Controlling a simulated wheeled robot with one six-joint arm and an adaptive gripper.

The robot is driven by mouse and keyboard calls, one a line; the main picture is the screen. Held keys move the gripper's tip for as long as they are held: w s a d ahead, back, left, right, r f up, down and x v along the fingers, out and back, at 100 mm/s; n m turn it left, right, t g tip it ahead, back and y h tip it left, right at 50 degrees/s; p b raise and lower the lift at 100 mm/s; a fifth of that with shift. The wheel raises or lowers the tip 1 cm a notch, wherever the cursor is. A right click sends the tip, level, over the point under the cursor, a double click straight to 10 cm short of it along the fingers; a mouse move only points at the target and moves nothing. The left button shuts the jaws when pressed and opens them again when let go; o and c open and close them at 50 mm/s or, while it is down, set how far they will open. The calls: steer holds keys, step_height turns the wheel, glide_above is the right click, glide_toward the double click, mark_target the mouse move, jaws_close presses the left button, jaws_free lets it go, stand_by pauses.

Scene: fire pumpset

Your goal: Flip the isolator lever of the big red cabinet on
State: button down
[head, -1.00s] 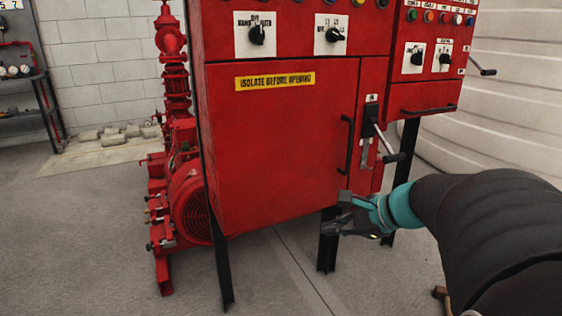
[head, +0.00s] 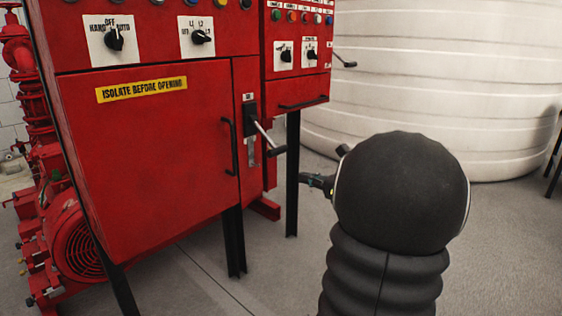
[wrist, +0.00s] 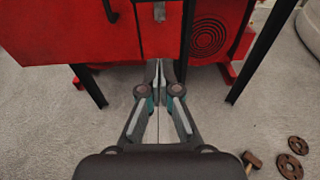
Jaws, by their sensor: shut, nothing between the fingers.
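The big red cabinet (head: 150,160) stands on dark legs, with a yellow "ISOLATE BEFORE OPENING" label on its door. Its isolator lever (head: 264,138) is on the narrow panel right of the door. The lever sticks out of a black housing and slants down to the right, ending in a dark grip. My gripper (head: 305,180) is just below and right of the lever's grip, apart from it in the picture; my arm partly hides it. In the wrist view my gripper (wrist: 158,75) is shut and empty, pointing at the cabinet's lower edge (wrist: 90,58).
A smaller red cabinet (head: 300,80) with a side handle adjoins on the right. A black door handle (head: 230,145) is left of the lever. A white tank (head: 440,80) stands behind.

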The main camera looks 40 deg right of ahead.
mark_target(268, 139)
steer(key=x, duration=1)
steer(key=r, duration=0.2)
steer(key=s+r, duration=0.1)
steer(key=r, duration=0.1)
steer(key=shift+w+a+r+p, duration=0.1)
steer(key=shift+p, duration=0.2)
